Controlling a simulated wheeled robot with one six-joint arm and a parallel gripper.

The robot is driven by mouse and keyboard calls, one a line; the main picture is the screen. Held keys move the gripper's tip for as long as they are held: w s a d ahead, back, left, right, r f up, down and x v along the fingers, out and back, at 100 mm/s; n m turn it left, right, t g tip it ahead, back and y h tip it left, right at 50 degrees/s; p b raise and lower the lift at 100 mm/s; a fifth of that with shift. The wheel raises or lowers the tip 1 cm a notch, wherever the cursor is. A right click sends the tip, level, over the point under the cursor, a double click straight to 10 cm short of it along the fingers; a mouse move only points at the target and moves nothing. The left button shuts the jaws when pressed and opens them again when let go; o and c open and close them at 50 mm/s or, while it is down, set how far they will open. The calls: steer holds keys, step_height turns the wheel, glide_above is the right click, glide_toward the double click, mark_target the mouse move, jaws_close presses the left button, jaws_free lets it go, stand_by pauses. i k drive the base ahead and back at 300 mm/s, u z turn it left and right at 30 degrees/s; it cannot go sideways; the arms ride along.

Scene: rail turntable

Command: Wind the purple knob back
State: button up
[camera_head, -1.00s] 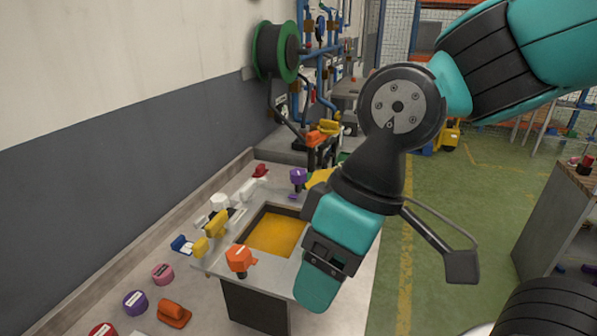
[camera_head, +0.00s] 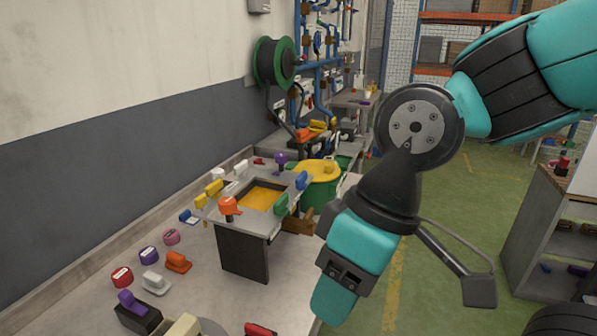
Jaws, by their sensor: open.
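Several purple controls show. A purple knob (camera_head: 280,160) stands upright at the back of the grey turntable stand (camera_head: 243,240). A round purple knob (camera_head: 149,255) lies on the bench in the left foreground, between a pink and a red one. A purple lever (camera_head: 131,301) sits on a dark base nearer to me. I cannot tell from the picture which is the task's knob. My gripper (camera_head: 338,290), teal and black, hangs pointing down at right of centre, right of the stand and apart from all three. It is open, though its fingertips are hard to make out.
The stand carries a yellow recessed panel (camera_head: 259,199), an orange knob (camera_head: 229,207) and a green handle (camera_head: 281,204). A green bin with a yellow lid (camera_head: 315,172) stands behind it. A wall is at the left; a grey cabinet (camera_head: 556,250) is at the right. Green floor between is clear.

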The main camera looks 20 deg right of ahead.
mark_target(281, 158)
steer(key=u, duration=0.15)
steer(key=k, duration=0.4)
steer(key=z, duration=1)
steer(key=i, duration=1.35)
steer(key=u, duration=0.8)
steer(key=i, duration=0.5)
steer(key=u, duration=0.45)
